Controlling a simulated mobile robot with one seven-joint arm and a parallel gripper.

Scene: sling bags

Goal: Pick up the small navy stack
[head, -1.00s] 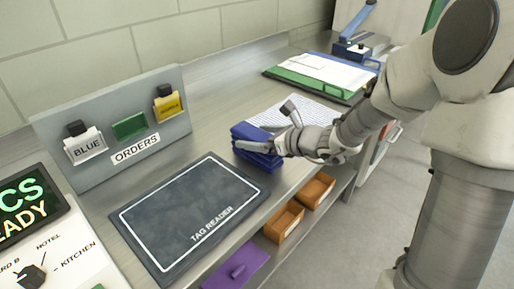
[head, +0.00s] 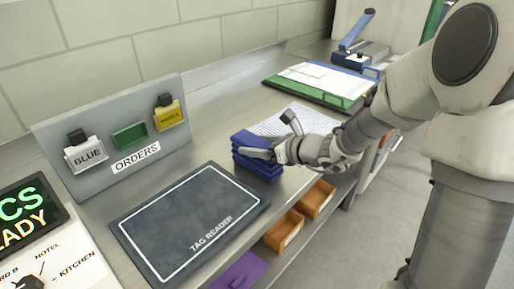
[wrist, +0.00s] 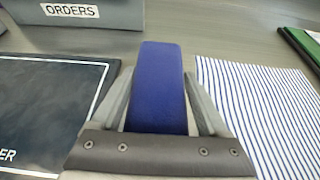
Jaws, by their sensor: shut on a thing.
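The small navy stack (head: 256,150) is a short pile of folded blue layers on the metal counter, just beyond the tag reader's right corner. It also shows in the wrist view (wrist: 160,85), upright between my fingers. My gripper (head: 262,154) reaches it from the right, and its fingers are shut on the stack's sides. In the wrist view my gripper (wrist: 160,105) has one finger along each side of the navy cloth. The stack's underside is hidden, so I cannot tell if it touches the counter.
The dark tag reader mat (head: 190,222) lies left of the stack. A striped sheet (head: 300,122) lies behind it. The orders board (head: 118,135) stands at the back left. Green and blue boards (head: 320,88) lie farther back. Orange bins (head: 284,230) sit below the counter's front edge.

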